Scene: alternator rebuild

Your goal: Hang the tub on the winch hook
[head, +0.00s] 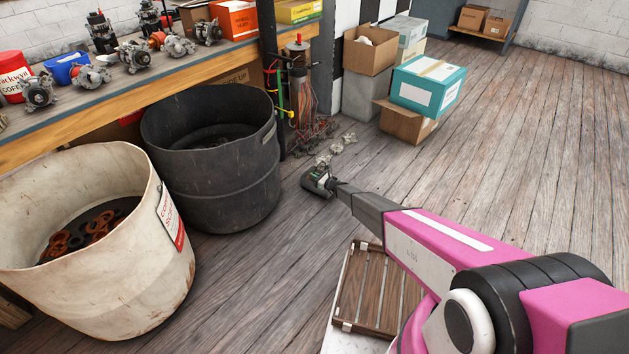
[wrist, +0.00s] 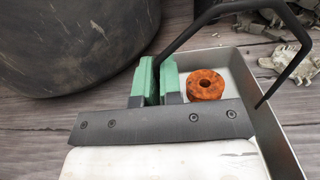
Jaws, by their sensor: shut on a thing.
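The tub (wrist: 282,150) is a shallow grey metal tray with a black bail handle (wrist: 284,80), seen in the wrist view. An orange ring (wrist: 206,85) lies inside it. My gripper (wrist: 159,78) has green fingers closed on one side of the handle, which bends up and to the right over the tub. The wrist body hides much of the tub's near part. In the head view my gripper (head: 314,182) is low over the floor; the tub cannot be made out there. I see no winch hook in either view.
A black drum (head: 225,190) stands left of my gripper, and a white drum (head: 120,285) with orange parts is nearer. Grey scraps (head: 340,146) lie on the floor beyond. Boxes (head: 428,85) are stacked behind. The workbench (head: 120,90) is at left. Floor at right is clear.

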